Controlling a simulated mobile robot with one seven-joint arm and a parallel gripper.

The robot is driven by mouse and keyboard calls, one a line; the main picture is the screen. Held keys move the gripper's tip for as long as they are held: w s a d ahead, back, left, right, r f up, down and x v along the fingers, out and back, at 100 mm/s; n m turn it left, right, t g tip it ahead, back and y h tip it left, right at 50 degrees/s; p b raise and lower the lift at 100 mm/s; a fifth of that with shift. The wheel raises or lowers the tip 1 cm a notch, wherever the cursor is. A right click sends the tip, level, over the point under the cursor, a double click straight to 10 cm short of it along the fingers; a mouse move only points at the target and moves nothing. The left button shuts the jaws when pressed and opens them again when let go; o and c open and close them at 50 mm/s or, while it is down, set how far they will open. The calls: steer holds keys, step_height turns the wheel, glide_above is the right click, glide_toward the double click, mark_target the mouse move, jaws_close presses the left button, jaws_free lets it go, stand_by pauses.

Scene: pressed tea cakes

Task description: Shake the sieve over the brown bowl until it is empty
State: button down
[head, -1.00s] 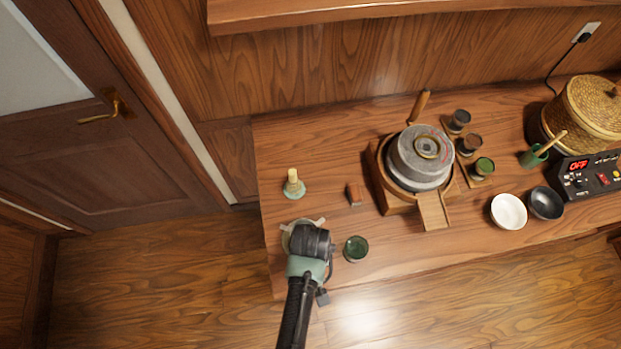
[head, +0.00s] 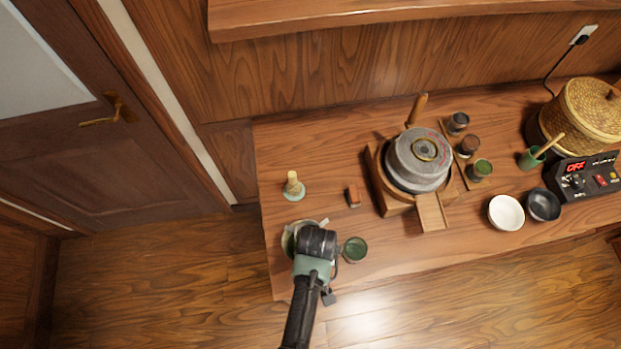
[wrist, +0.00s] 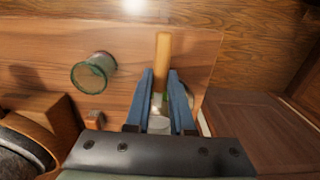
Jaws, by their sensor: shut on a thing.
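My gripper (wrist: 160,76) has its two blue fingers shut on a light wooden handle (wrist: 163,50), which I take to be the sieve's. In the head view my gripper (head: 312,231) is low over the front left of the table. Beside and partly under it shows a round, pale-rimmed vessel (head: 287,239) with a dark green inside. My wrist hides much of it, so I cannot tell sieve from bowl there. The sieve's mesh and any powder in it are hidden. No bowl shows clearly as brown.
A green glass cup (head: 355,249) stands close right of my gripper. A whisk on a stand (head: 293,187) and a small brown block (head: 353,196) are behind. A stone mill (head: 418,160), a white bowl (head: 506,212) and a black bowl (head: 543,204) are further right.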

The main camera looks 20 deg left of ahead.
step_height(320, 180, up, 3)
steer(key=p, duration=0.3)
steer(key=shift+r, duration=1.05)
steer(key=shift+s, duration=0.15)
